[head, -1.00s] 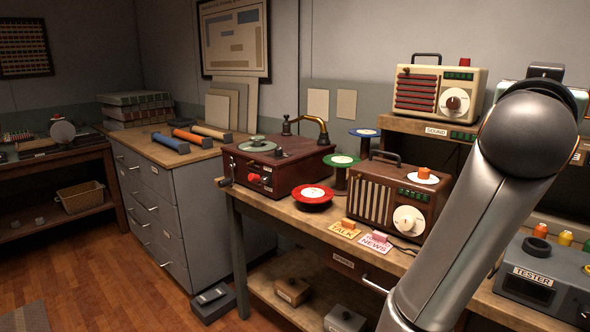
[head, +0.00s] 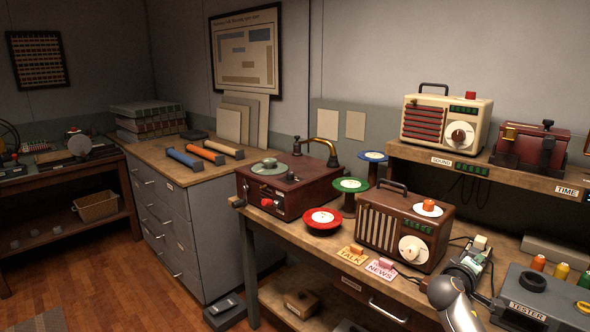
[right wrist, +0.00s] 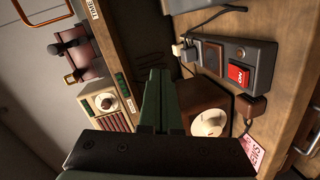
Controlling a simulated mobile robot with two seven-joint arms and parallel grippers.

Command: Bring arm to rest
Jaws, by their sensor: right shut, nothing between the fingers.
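My right arm (head: 455,305) shows as a silver link at the bottom right edge of the head view, low in front of the workbench. In the right wrist view my right gripper (right wrist: 160,76) has its two dark green fingers together, with nothing between them. Behind the fingers in that view are the brown radio (right wrist: 205,115), the cream radio (right wrist: 112,105) and a grey power strip with a red switch (right wrist: 239,74). I cannot tell how far the fingers are from them. My left gripper is in neither view.
The workbench holds a record player (head: 290,185), a red reel (head: 323,219), the brown radio (head: 405,230), TALK and NEWS cards and a tester (head: 540,297). A shelf (head: 480,170) above carries the cream radio and a dark red device (head: 528,148). Wooden floor (head: 100,285) is open at left.

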